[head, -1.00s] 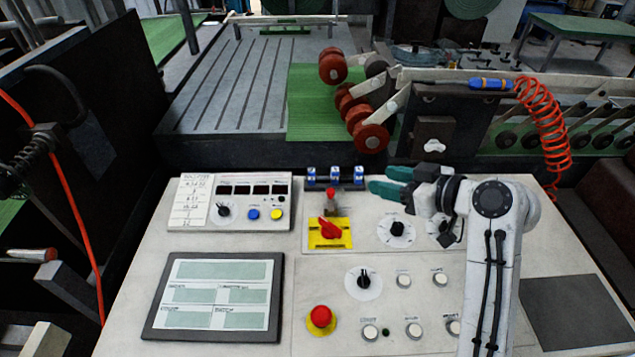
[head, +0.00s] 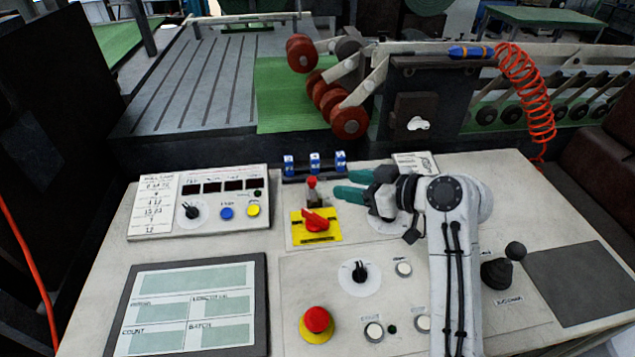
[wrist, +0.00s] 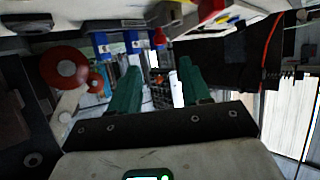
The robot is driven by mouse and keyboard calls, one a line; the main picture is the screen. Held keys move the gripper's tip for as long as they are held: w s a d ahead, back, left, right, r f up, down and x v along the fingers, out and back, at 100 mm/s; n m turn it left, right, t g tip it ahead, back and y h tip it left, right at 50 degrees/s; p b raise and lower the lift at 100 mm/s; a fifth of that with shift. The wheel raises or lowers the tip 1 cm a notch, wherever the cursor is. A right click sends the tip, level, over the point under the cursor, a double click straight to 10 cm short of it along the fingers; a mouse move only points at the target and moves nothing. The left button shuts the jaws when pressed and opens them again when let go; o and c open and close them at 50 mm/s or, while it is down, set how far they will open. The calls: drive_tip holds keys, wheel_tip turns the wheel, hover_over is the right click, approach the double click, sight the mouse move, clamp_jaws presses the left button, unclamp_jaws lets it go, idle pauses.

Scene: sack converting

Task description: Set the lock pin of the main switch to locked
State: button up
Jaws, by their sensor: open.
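The main switch (head: 316,221) is a red rotary handle on a yellow plate, on the control panel. The lock pin (head: 312,184) stands just above the plate, with a red cap on a grey stem. My gripper (head: 347,186) has green fingers, parted, with nothing between them. In the head view it is just right of the pin, apart from it, fingers pointing left. In the wrist view my gripper (wrist: 158,88) shows both fingers apart. The red pin cap (wrist: 158,37) appears beyond them near the top, with part of the yellow plate (wrist: 208,14) to its right.
Several blue-and-white blocks (head: 314,162) stand in a row behind the pin. A display box (head: 197,200) is at left, a screen (head: 187,305) below it. A red emergency button (head: 317,320) and a black joystick (head: 500,268) are on the panel. Red rollers (head: 349,122) stand behind.

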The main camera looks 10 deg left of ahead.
sight(314, 180)
drive_tip(key=p+x, duration=0.1)
drive_tip(key=x, duration=0.8)
drive_tip(key=shift+a+f, duration=0.1)
drive_tip(key=shift+a, duration=0.1)
drive_tip(key=shift+c, duration=0.3)
clamp_jaws()
